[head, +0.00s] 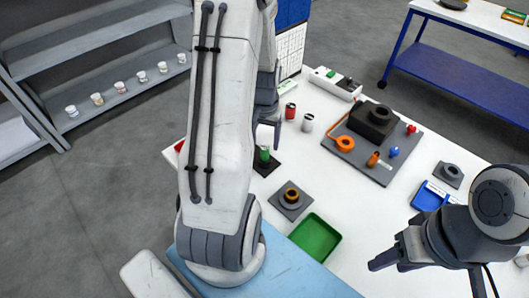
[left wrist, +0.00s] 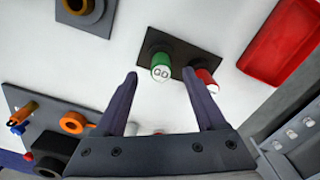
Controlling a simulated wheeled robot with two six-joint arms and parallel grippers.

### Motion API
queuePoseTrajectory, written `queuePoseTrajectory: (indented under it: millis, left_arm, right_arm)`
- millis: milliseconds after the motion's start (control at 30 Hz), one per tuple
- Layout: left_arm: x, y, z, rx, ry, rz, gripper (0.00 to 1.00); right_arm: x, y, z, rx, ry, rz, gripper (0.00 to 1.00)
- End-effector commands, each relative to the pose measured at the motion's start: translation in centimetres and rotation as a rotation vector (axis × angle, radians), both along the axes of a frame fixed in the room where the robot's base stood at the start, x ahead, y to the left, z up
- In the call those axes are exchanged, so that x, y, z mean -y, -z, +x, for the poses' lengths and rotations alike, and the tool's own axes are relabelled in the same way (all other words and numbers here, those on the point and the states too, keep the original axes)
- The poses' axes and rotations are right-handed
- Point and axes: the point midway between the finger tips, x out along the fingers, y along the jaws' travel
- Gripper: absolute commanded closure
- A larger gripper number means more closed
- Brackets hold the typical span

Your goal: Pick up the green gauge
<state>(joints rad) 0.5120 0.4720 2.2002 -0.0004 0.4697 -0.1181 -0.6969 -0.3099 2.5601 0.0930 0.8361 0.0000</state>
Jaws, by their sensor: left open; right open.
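The green gauge (left wrist: 161,67) is a short cylinder with white "GO" lettering on its end, standing at a dark holder plate (left wrist: 190,50) in the left wrist view. In the head view the green gauge (head: 264,154) shows just right of my left arm. A red gauge (left wrist: 206,76) sits beside it, partly behind a finger. My left gripper (left wrist: 160,74) is open, with its fingers on either side of the green gauge in the picture; whether they touch it, I cannot tell. My right gripper (head: 384,263) is at the lower right, away from the gauge.
A green tray (head: 315,238), a blue tray (head: 428,197) and a plate with a brass-coloured ring (head: 291,201) are on the white table. A grey board (head: 350,165) carries several parts. A red can (head: 290,111) stands near the back. A red tray (left wrist: 280,42) lies near the holder.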

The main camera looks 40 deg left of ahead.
Motion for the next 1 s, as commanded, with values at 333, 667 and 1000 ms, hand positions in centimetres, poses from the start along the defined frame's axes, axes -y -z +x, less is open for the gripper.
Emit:
queuePoseTrajectory:
  millis: [333, 667, 1000]
  left_arm:
    - [-0.2, 3.5, 0.1, -0.004, 0.001, -0.003, 0.28]
    - [-0.3, 5.5, 0.2, 0.001, 0.001, 0.000, 0.28]
    - [-0.3, 5.5, 0.2, 0.001, 0.001, 0.000, 1.00]
  right_arm:
    - [0.0, -1.4, 0.0, 0.000, 0.001, 0.000, 0.50]
    - [0.0, -1.5, 0.0, 0.000, 0.001, 0.000, 0.50]
    - [0.0, -1.4, 0.0, 0.000, 0.001, 0.000, 0.50]
